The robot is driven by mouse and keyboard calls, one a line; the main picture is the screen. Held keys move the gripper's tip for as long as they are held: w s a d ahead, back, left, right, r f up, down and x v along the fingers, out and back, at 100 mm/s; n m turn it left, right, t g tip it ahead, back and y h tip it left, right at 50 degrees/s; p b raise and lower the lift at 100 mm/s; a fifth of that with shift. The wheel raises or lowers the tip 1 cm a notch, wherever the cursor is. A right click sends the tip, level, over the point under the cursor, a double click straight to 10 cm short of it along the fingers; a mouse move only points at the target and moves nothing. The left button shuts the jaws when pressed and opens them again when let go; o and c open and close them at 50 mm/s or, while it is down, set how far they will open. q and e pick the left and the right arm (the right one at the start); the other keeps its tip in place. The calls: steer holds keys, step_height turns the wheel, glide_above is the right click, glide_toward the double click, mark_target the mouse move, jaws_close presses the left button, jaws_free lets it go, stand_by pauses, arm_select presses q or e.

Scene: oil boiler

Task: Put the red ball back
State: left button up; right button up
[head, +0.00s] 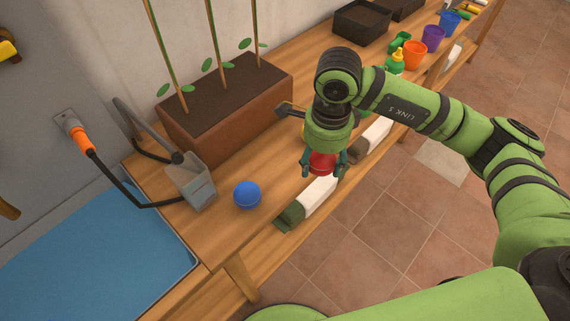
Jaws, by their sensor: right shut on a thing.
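The red ball (322,163) is between the fingers of my right gripper (323,170), which is shut on it. The gripper points down near the front edge of the wooden bench. Part of the ball is hidden by the gripper. A blue ball (247,195) sits on the bench to the left of it, apart from the gripper. My left gripper does not show.
A brown planter (230,115) with staked plants stands behind.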

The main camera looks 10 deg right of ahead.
steer(key=p, duration=0.2)
glide_above(284, 172)
steer(key=f, duration=0.4)
steer(key=shift+s+d+f, duration=0.25)
steer(key=shift+d+f, duration=0.05)
steer(key=shift+f, duration=0.05)
steer(key=shift+w+a+f, duration=0.15)
steer(key=shift+a+f, duration=0.05)
steer(key=shift+w+f+p, duration=0.1)
steer(key=shift+f+p, duration=0.1)
steer(key=shift+p, duration=0.15)
step_height(284, 172, down, 3)
steer(key=shift+f+p, duration=0.15)
steer(key=shift+p, duration=0.65)
steer(key=shift+f, duration=0.25)
